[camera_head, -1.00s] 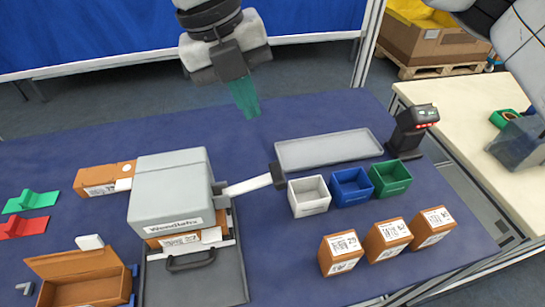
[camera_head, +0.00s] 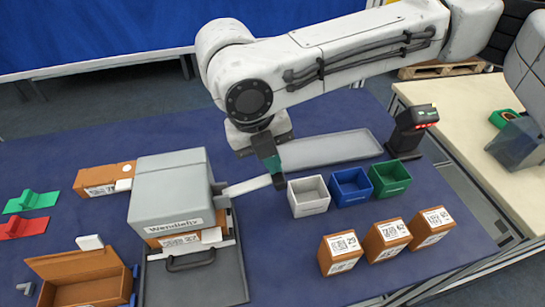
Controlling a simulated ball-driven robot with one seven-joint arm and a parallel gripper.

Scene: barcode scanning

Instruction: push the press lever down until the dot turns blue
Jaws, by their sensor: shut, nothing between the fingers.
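The grey press (camera_head: 172,190), labelled Wendiefix, stands left of the middle of the table. Its light lever (camera_head: 247,186) sticks out to the right, with a dark handle at its end (camera_head: 279,181). My gripper (camera_head: 273,164) points down with its green fingertips shut and empty, right over the handle. I cannot tell whether the fingertips touch it. A brown box with a label (camera_head: 182,239) sits inside the press. No blue dot shows on the press.
White (camera_head: 308,197), blue (camera_head: 351,188) and green (camera_head: 391,179) bins stand close right of the handle. A grey tray (camera_head: 345,148) and a scanner (camera_head: 411,131) lie behind them. Several brown boxes stand in front of the bins.

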